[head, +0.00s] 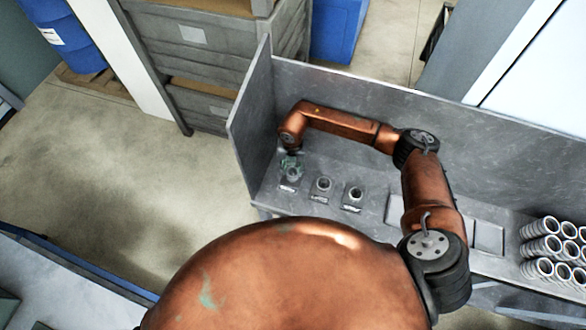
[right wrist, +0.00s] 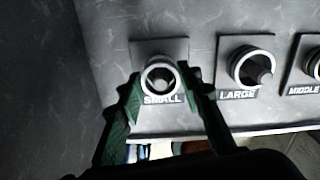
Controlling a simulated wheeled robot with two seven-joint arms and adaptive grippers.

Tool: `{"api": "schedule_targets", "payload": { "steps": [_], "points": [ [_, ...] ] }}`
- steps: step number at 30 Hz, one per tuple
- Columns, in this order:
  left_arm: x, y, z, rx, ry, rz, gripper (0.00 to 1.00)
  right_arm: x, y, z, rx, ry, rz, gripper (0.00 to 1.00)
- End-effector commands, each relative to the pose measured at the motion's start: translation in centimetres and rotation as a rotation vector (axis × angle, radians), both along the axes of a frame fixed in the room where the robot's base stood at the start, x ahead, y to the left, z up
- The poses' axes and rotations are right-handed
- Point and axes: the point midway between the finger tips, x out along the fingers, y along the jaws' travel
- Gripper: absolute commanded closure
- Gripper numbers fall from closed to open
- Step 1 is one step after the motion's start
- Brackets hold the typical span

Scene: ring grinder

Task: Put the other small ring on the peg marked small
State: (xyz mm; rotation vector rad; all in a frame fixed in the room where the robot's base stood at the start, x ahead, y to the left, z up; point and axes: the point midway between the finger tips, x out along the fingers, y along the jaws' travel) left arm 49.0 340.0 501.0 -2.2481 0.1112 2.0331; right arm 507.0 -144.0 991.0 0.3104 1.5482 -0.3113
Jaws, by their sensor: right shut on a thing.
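The peg marked small stands leftmost of three labelled pegs in the right wrist view, its tip (right wrist: 162,84) showing inside a light grey ring (right wrist: 160,67). My right gripper (right wrist: 161,84), with green fingers on either side, is shut on this small ring. The ring appears around the peg from above; I cannot tell how far down it sits. In the head view my right gripper (head: 291,163) is at the left end of the peg row, over the small peg's plate (head: 288,187). My left gripper is not in view.
The peg marked large (right wrist: 264,78) has a ring around it. The peg marked middle (right wrist: 316,68) is cut off at the right edge. Grey side and back walls (head: 510,122) bound the bench. Several rings (head: 541,247) are stacked at its right.

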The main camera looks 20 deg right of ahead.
Motion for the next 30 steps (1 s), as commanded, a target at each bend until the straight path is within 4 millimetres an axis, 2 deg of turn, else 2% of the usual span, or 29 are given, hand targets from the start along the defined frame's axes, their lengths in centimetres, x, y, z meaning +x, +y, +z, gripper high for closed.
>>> {"api": "schedule_targets", "payload": {
  "steps": [11, 12, 14, 23, 30],
  "points": [
    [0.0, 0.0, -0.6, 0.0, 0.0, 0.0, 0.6, 0.0, 0.0, -0.8, 0.0, 0.0, 0.0, 0.92],
    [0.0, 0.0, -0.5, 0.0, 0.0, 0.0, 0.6, 0.0, 0.0, -0.7, 0.0, 0.0, 0.0, 0.64],
    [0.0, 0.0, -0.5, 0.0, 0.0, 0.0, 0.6, 0.0, 0.0, -0.7, 0.0, 0.0, 0.0, 0.6],
    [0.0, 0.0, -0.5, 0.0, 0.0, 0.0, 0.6, 0.0, 0.0, -0.6, 0.0, 0.0, 0.0, 0.59],
    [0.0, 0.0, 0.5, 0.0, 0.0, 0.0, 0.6, 0.0, 0.0, 0.8, 0.0, 0.0, 0.0, 0.59]
  ]
}}
